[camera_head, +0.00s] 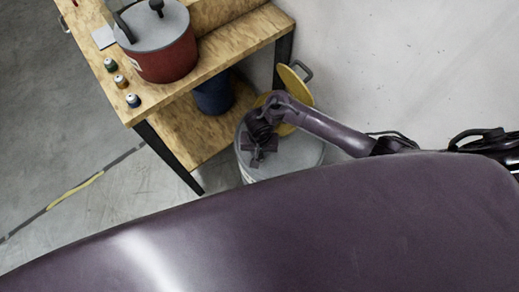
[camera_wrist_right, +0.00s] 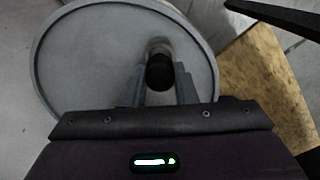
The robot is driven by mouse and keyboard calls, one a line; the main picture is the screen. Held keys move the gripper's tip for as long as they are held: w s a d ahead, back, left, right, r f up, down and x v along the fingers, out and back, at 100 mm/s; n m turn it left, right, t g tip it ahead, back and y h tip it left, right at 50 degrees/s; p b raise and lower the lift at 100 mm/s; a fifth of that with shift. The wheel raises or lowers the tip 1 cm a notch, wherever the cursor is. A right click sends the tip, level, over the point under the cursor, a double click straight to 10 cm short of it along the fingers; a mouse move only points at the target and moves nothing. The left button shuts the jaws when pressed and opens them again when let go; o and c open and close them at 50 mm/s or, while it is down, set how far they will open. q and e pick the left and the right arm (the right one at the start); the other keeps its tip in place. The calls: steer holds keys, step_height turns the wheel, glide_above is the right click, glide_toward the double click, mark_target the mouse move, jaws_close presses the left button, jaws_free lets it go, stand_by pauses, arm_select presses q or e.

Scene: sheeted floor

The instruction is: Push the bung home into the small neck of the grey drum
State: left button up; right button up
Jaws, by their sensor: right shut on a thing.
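The grey drum (camera_head: 303,157) stands on the floor beside the wooden bench, partly covered by my right arm in the head view. Its round grey top with a raised rim (camera_wrist_right: 85,60) fills much of the right wrist view. My right gripper (camera_head: 258,157) is over the drum's top. In the wrist view its two fingers (camera_wrist_right: 163,80) are closed on the sides of a dark round bung (camera_wrist_right: 159,73). A short grey neck (camera_wrist_right: 158,45) shows just beyond the bung. I cannot tell how deep the bung sits. My left gripper is not in view.
The wooden bench (camera_head: 225,38) holds a red pot (camera_head: 165,60) with a grey lid and several small jars. A dark blue container (camera_head: 213,97) stands on its lower shelf. Yellow round parts (camera_head: 296,86) are just behind the drum. Floor to the right is clear.

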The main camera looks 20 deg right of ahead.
steer(key=shift+f+b, duration=0.5)
steer(key=shift+f, duration=0.7)
stand_by(0.3)
steer(key=o, duration=1.1)
steer(key=shift+r, duration=0.1)
step_height(320, 180, up, 8)
steer(key=p, duration=0.3)
steer(key=shift+s+f, duration=0.1)
steer(key=shift+f, duration=0.1)
